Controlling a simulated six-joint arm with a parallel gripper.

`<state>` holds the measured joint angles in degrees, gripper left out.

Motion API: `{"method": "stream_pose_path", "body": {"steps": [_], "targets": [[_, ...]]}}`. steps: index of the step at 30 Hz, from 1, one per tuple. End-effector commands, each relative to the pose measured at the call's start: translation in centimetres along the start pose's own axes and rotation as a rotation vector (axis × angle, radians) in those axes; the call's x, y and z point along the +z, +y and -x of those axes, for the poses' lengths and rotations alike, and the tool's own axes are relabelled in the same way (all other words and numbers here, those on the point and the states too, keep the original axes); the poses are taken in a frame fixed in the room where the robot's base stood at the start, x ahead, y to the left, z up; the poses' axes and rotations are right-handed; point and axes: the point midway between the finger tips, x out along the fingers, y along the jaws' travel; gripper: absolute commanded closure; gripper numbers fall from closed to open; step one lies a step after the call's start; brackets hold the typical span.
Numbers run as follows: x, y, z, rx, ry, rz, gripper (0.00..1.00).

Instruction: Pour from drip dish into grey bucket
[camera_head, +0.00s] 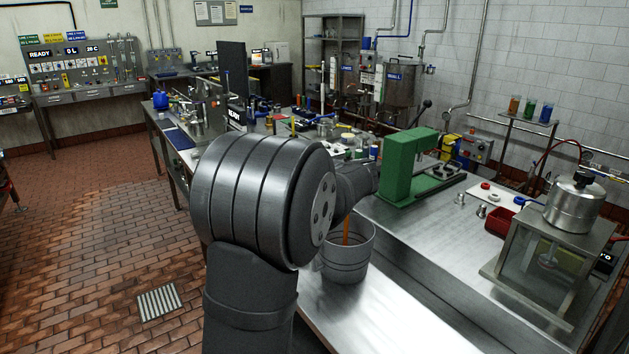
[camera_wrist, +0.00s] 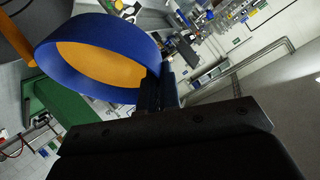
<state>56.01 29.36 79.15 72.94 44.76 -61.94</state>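The drip dish (camera_wrist: 135,38) is blue and shows in the wrist view, steeply tilted, with orange liquid (camera_wrist: 95,65) in it. My gripper (camera_wrist: 157,88) is shut on the dish's rim at its right side. An orange stream (camera_wrist: 14,40) shows at the upper left, beyond the dish. In the head view the grey bucket (camera_head: 346,268) stands upright on the steel bench, just right of my arm's large joint. The orange stream (camera_head: 346,230) drops into the bucket's mouth there. My gripper and the dish are hidden behind my arm in the head view.
A green press (camera_head: 412,165) stands on the bench behind and right of the bucket. A steel pot (camera_head: 574,205) sits on a stand at the right. A red tray (camera_head: 499,222) and small metal parts lie between. The bench (camera_head: 420,290) in front of the press is clear.

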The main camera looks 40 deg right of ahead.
Motion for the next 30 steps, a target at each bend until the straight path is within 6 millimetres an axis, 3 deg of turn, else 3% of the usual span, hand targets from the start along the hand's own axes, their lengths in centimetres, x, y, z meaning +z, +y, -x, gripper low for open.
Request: {"method": "stream_pose_path", "body": {"steps": [19,30], "targets": [[-0.1,1.7,2.7,-0.191,0.216,-0.132,1.00],[-0.1,2.0,3.2,-0.231,0.260,-0.157,1.00]]}}
